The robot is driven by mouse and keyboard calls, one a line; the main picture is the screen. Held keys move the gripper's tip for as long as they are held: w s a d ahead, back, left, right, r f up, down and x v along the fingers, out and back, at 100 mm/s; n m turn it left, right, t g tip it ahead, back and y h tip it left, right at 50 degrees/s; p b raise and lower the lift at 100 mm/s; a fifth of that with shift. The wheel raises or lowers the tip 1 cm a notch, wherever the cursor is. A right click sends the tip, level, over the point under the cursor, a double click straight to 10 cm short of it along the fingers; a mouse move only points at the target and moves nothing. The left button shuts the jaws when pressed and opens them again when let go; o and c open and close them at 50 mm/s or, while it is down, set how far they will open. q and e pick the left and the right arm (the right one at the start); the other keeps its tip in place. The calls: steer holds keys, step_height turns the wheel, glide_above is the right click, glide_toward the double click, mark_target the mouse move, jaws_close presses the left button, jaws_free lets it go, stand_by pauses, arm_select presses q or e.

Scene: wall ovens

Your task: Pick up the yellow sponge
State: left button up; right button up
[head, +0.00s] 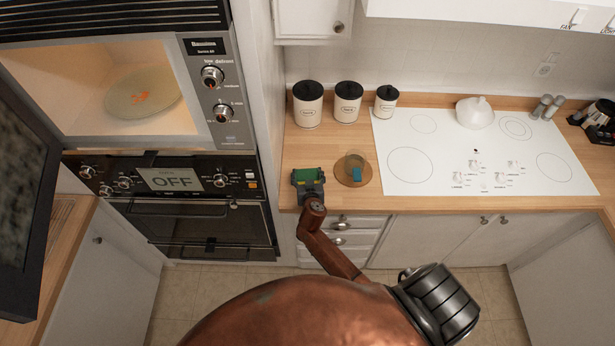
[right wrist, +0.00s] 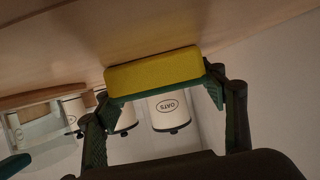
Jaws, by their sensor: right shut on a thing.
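The yellow sponge (right wrist: 152,72) spans the space between the two dark fingers of my right gripper (right wrist: 158,88) in the right wrist view. The gripper is shut on it, one finger at each end. The sponge is close to the wooden counter surface; I cannot tell whether it touches it. In the head view my right gripper (head: 309,181) is over the front left part of the counter, with a green surface at its fingers and little yellow showing. My left gripper is not in view.
A round wooden board (head: 353,176) with a glass and a blue item is just right of the gripper. Several black-lidded canisters (head: 347,102) stand behind on the counter (head: 330,145). A white cooktop (head: 440,160) lies to the right. The oven tower (head: 220,120) stands left, its microwave door open.

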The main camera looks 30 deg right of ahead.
steer(key=shift+r, duration=0.6)
steer(key=s+a+r, duration=0.2)
steer(key=s+r, duration=0.9)
steer(key=s, duration=0.3)
steer(key=shift+r, duration=0.4)
